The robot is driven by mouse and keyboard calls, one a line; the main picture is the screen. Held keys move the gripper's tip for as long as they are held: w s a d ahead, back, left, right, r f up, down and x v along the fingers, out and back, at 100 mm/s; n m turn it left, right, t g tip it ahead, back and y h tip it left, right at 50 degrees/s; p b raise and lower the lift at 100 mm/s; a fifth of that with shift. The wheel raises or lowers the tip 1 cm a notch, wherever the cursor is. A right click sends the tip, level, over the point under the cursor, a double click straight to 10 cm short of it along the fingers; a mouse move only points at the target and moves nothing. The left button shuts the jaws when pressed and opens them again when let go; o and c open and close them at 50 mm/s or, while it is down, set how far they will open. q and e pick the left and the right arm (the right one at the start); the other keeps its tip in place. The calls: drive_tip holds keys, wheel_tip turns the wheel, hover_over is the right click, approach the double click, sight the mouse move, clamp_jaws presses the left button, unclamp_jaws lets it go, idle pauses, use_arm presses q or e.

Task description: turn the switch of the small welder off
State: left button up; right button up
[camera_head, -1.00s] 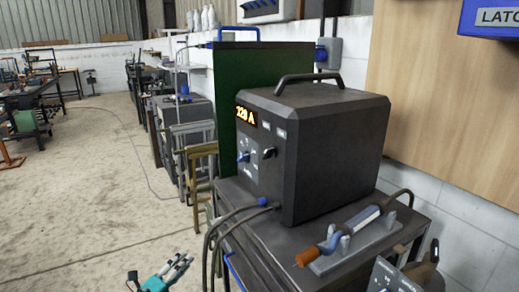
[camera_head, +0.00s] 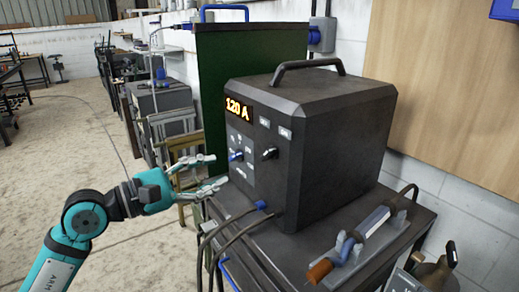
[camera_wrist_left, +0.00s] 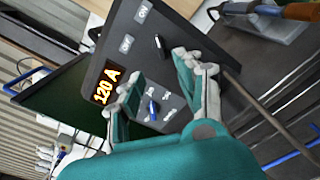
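The small welder (camera_head: 320,140) is a dark grey box with a top handle, standing on a dark metal table. Its front panel has a lit orange display (camera_head: 238,107) reading 120 A, a blue knob (camera_head: 236,155) and a black switch (camera_head: 269,154) under two small pale labels. My left gripper (camera_head: 217,171) is open and empty, left of the panel, pointing at it. In the left wrist view, its fingers (camera_wrist_left: 158,72) are apart in front of the panel; the blue knob (camera_wrist_left: 153,108) and black switch (camera_wrist_left: 159,43) both show. My right gripper is not in view.
Cables leave the welder's lower front at a blue plug (camera_head: 262,205). An electrode holder with an orange tip (camera_head: 320,270) lies on a grey rest at the table's front right. A green panel (camera_head: 250,85) stands behind the welder. The floor at left is open.

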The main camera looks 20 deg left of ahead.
sight(264, 155)
use_arm(q)
drive_tip(key=p+x, duration=0.3)
drive_tip(key=x, duration=0.8)
drive_tip(key=shift+w+d+r+p, duration=0.1)
drive_tip(key=shift+p, duration=0.2)
drive_tip(key=shift+w+d, duration=0.25)
drive_tip(key=shift+w, duration=0.05)
clamp_jaws()
